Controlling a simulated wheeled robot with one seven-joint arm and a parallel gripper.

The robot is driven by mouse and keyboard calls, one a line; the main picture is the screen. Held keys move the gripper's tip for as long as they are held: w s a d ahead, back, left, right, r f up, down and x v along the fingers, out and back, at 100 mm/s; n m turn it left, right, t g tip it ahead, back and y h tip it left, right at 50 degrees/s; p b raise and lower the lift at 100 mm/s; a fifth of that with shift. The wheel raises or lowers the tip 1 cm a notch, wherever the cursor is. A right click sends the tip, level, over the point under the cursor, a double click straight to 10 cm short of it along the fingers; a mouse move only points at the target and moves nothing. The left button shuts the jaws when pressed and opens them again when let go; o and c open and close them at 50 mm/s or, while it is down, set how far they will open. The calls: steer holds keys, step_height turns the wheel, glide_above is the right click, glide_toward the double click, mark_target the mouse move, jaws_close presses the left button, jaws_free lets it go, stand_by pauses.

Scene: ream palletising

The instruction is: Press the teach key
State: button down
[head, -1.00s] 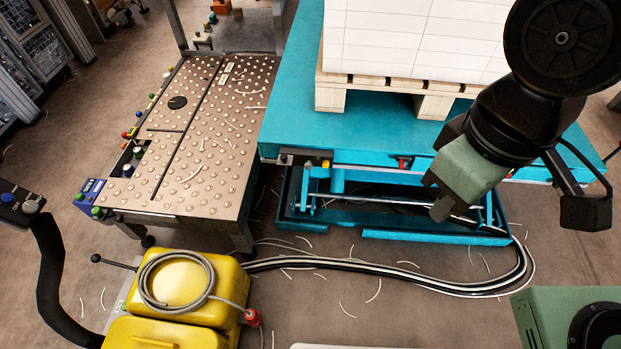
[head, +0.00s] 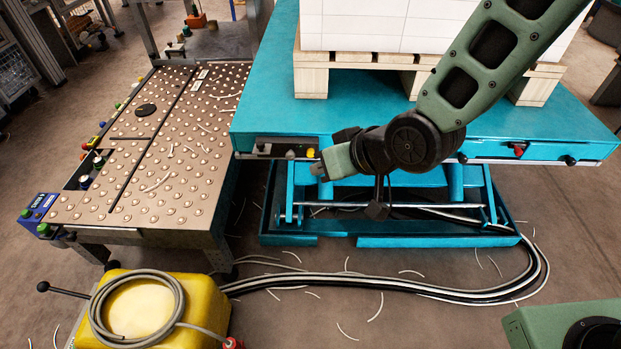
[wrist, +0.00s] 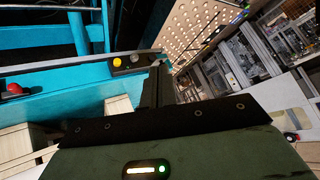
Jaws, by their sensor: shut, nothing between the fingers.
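My gripper (head: 319,169) is shut and empty. It is just below and right of the small control strip (head: 275,151) on the front edge of the turquoise lift table (head: 240,122). The strip carries a yellow button (head: 290,154) and a grey knob (head: 262,146). In the wrist view the yellow button (wrist: 117,62) and the grey knob (wrist: 135,58) lie left of my dark fingers (wrist: 157,82). I cannot see a gap or contact between the fingertips and the strip. No label reading teach is legible, so I cannot tell which control is the teach key.
A pallet (head: 312,76) with white reams stands on the lift table. A red button (head: 519,149) is farther right on its edge. The ball-top table (head: 165,190), with a blue control box (head: 40,213), stands left. A yellow case (head: 185,310) and cables (head: 400,287) lie on the floor.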

mark_target(311, 153)
steer(key=w+f+m+t+y+b, duration=0.2)
steer(key=f+b, duration=0.3)
steer(key=f, duration=0.3)
steer(key=w+a+f+m+t+y+b, duration=0.1)
steer(key=w+f+t+b, duration=0.3)
steer(key=f, duration=0.4)
steer(key=shift+w+a+m+y+b, duration=0.2)
steer(key=shift+w+m+y+b, duration=0.5)
steer(key=shift+b, duration=0.5)
steer(key=shift+s+r, duration=0.1)
steer(key=shift+s, duration=0.15)
steer(key=w, duration=0.8)
steer(key=shift+w+d, duration=0.15)
steer(key=shift+w, duration=0.25)
steer(key=shift+w, duration=0.15)
steer(key=shift+w, duration=0.3)
